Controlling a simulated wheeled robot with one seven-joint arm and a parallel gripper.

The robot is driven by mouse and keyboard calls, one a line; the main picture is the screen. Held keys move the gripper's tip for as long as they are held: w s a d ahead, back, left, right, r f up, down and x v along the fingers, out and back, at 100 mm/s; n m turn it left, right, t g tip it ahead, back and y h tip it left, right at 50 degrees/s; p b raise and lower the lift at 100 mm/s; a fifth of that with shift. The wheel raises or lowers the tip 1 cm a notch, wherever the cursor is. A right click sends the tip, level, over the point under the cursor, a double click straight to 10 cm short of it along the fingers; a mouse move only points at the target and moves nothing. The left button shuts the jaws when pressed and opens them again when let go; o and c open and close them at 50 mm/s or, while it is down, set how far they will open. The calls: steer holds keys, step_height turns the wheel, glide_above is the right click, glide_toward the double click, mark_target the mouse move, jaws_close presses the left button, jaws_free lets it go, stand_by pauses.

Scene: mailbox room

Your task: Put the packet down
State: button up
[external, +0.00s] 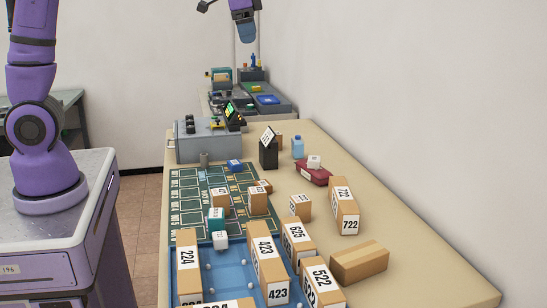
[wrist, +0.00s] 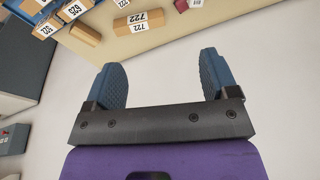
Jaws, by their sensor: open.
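My gripper (wrist: 162,82) is open, its two blue padded fingers spread apart with nothing between them in the wrist view. In the external view the gripper (external: 247,32) hangs at the top, high above the far part of the table and close to the wall. No single packet stands out as the one named. Several cardboard packets stand on the table, among them 722 (external: 344,208), 625 (external: 298,244), 423 (external: 268,262) and 224 (external: 188,262). Packet 722 also shows in the wrist view (wrist: 138,22), beyond the fingers.
The beige table (external: 385,240) holds a blue tray (external: 210,270) with packets, a green marked mat (external: 185,200), a grey machine (external: 205,143), a black stand (external: 268,155), a blue bottle (external: 297,148) and a dark red box (external: 312,174). The wall borders the right side.

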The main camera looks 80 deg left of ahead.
steer(key=s+d+r+n+t, duration=0.1)
steer(key=s+d+r, duration=0.1)
steer(key=s, duration=0.6)
steer(key=s+d+r, duration=0.2)
steer(key=s, duration=0.6)
steer(key=s+d+f, duration=0.1)
steer(key=s+f, duration=0.1)
steer(key=s, duration=0.6)
steer(key=s+d+f+n+t, duration=0.1)
steer(key=s+f, duration=0.1)
steer(key=s, duration=0.7)
steer(key=shift+f+t+h, duration=0.3)
steer(key=shift+f, duration=0.1)
stand_by(4.3)
